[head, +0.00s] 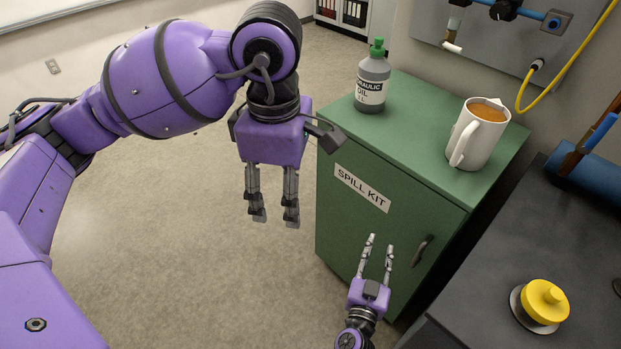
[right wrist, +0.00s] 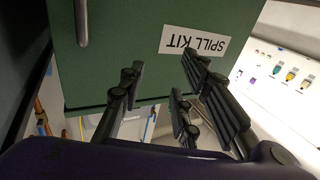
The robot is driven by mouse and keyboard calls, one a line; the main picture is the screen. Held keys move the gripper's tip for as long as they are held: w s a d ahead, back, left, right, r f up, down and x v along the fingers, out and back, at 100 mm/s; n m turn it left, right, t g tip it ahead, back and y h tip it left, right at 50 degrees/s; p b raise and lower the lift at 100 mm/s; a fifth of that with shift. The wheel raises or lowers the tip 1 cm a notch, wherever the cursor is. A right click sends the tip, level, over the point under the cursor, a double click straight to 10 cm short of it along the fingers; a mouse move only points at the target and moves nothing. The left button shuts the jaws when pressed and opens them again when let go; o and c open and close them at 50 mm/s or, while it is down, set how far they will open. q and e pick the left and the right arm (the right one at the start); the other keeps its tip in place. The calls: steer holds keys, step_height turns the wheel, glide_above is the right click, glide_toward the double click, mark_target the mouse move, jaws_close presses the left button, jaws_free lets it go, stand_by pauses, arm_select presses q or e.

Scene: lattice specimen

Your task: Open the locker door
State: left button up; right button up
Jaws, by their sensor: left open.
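The green locker stands right of centre in the head view, its front door (head: 352,226) flush with the body and looking shut. The door carries a white SPILL KIT label (head: 362,187) and a dark upright handle (head: 424,249) near its right edge. My right gripper (head: 380,243) is open and empty in front of the door, left of the handle and apart from it. In the right wrist view the door (right wrist: 120,60) appears upside down, with the handle (right wrist: 82,22) at upper left, outside the open fingers (right wrist: 162,73). My left gripper (head: 274,217) hangs open and empty left of the locker.
On the locker top stand a grey oil bottle (head: 372,80) with a green cap and a white mug (head: 478,135) of brown liquid. A dark bench (head: 480,275) with a yellow knob (head: 544,300) is close on the right. The floor (head: 190,250) left of the locker is clear.

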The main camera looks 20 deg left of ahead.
steer(key=w+a+r+n+g+y, duration=0.1)
steer(key=w+a+r+n+y, duration=0.1)
steer(key=a+r+n+y, duration=0.45)
steer(key=w+a+r+n+g+y, duration=0.15)
steer(key=a+y, duration=0.25)
steer(key=a, duration=0.5)
steer(key=s+a+r+n+g+y, duration=0.2)
steer(key=s+a+r+n+g, duration=0.1)
steer(key=a+n+g, duration=0.1)
steer(key=s+a+r+n+g+y, duration=0.3)
steer(key=s+a+n+g, duration=0.1)
steer(key=a, duration=0.4)
steer(key=shift+a+r+n+g, duration=0.4)
steer(key=shift+n+g, duration=0.15)
steer(key=shift+n, duration=0.65)
steer(key=shift+s+f, duration=0.1)
steer(key=shift+f, duration=0.05)
